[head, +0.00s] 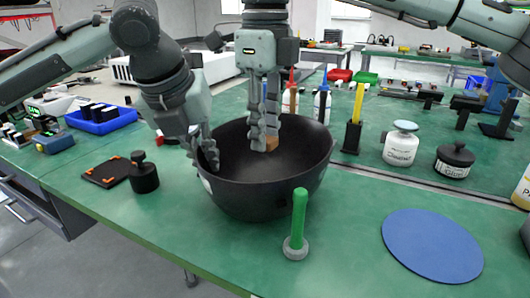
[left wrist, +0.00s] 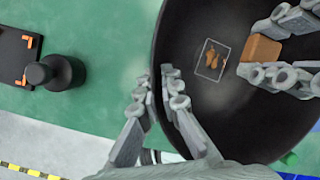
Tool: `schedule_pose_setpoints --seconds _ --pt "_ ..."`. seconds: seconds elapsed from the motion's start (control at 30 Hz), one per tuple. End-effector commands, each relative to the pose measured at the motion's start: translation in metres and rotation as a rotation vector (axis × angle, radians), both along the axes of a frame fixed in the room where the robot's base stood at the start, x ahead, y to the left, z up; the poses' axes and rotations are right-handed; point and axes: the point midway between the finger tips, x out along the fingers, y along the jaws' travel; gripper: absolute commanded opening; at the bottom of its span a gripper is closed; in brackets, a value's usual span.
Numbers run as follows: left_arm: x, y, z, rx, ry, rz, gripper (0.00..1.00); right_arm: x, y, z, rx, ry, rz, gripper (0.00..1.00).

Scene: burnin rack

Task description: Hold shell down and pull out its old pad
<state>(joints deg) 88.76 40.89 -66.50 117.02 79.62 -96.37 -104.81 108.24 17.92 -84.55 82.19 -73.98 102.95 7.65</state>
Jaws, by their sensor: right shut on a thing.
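The shell (head: 262,196) is a large black bowl on the green bench; it also fills the right of the left wrist view (left wrist: 215,125). My left gripper (head: 205,152) is at the shell's left rim, its fingers on either side of the wall with a gap between them (left wrist: 156,92). My right gripper (head: 264,138) points down inside the shell, shut on the old pad (head: 271,145), a small orange-brown block (left wrist: 262,48). The pad is beside a pale square outline (left wrist: 212,60) with orange residue on the shell's inner surface. Whether the pad touches the shell is unclear.
A green-handled tool (head: 299,222) stands just in front of the shell. A black weight (head: 143,177) and a dark mat with orange corners (head: 108,171) are left. A blue disc (head: 432,245) lies right. A white jar (head: 401,147) and a yellow-black tool (head: 354,125) stand behind right.

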Motion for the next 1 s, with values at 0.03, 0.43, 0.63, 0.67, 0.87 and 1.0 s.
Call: schedule_pose_setpoints --seconds 0.03,0.43,0.63,0.67,0.87,1.0 --pt "0.0 0.0 0.0 0.001 0.001 -0.001 0.0 0.0 0.0 0.004 0.0 0.0 0.0 0.15" --pt "0.0 0.0 0.0 0.001 0.001 -0.001 0.15 0.0 0.0 0.008 0.0 0.001 0.001 0.15" --pt "0.0 0.0 0.0 0.0 0.001 -0.001 0.29 0.0 0.0 0.008 0.0 0.001 0.001 0.15" --pt "0.0 0.0 0.0 0.0 0.001 -0.001 0.29 0.0 0.0 0.008 0.0 0.001 0.001 0.15" --pt "0.0 0.0 0.001 0.0 0.0 0.0 0.29 0.0 0.0 0.008 0.0 0.001 0.001 0.15" --pt "-0.005 0.002 0.014 0.0 -0.002 0.0 0.29 0.0 0.0 0.008 0.0 0.001 0.001 0.15"
